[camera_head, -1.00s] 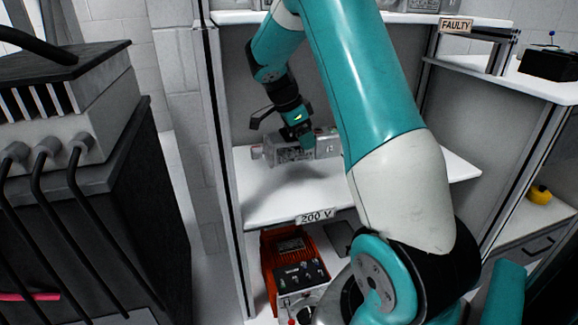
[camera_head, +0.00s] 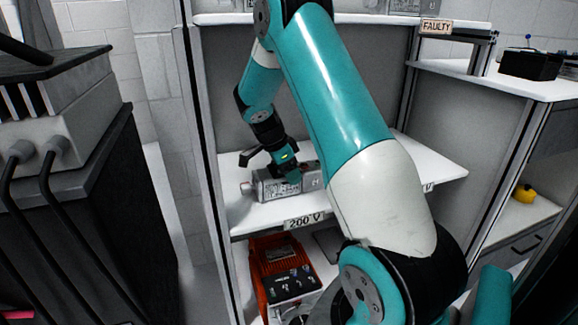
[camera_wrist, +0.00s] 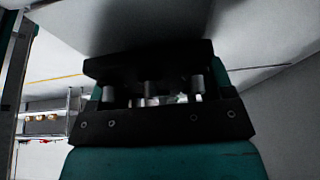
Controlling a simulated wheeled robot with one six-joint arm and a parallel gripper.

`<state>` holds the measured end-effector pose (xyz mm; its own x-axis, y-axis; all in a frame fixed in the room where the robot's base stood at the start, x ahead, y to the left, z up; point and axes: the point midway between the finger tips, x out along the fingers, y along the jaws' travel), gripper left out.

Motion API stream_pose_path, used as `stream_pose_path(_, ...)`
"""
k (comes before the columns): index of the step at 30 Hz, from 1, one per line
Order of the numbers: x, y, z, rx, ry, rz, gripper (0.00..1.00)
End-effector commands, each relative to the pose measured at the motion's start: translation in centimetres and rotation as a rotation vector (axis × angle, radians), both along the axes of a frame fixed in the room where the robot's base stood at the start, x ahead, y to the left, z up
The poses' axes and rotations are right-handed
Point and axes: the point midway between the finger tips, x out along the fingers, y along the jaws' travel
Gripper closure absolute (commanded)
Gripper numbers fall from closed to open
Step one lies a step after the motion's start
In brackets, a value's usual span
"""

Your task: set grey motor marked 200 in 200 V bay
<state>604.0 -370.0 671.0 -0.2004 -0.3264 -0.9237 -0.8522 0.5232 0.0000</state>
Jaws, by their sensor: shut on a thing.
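The grey motor (camera_head: 268,187) lies on its side, long axis left to right, at the shelf bay marked 200 V. My gripper (camera_head: 290,176) reaches down over its middle and is shut on it. The motor is at or just above the white shelf (camera_head: 262,217); I cannot tell whether it touches. The 200 V label (camera_head: 304,221) is on the shelf's front edge below it. The marking on the motor is too small to read. The wrist view shows mostly my dark gripper body (camera_wrist: 160,100), and the motor is not clear there.
An orange case with a black panel (camera_head: 283,275) stands on the level below. A side panel and post (camera_head: 205,130) bound the bay at left. A FAULTY label (camera_head: 436,27) marks an upper shelf at right, near a black box (camera_head: 532,64). A yellow object (camera_head: 524,193) sits lower right.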

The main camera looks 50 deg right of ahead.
Motion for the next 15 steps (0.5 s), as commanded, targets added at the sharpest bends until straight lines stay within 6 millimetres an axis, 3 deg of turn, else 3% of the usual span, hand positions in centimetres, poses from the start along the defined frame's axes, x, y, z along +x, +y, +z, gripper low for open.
stream_pose_path(6,0.08,-0.05,-0.05,-0.003,-0.003,0.000,0.98)
stream_pose_path(7,0.02,0.01,-0.16,0.000,0.000,0.001,0.19)
stream_pose_path(9,0.02,0.01,-0.14,0.000,0.000,0.001,0.03)
stream_pose_path(10,0.02,0.01,-0.14,0.000,0.000,0.001,0.00)
stream_pose_path(15,0.02,0.01,-0.12,0.000,0.000,0.001,0.00)
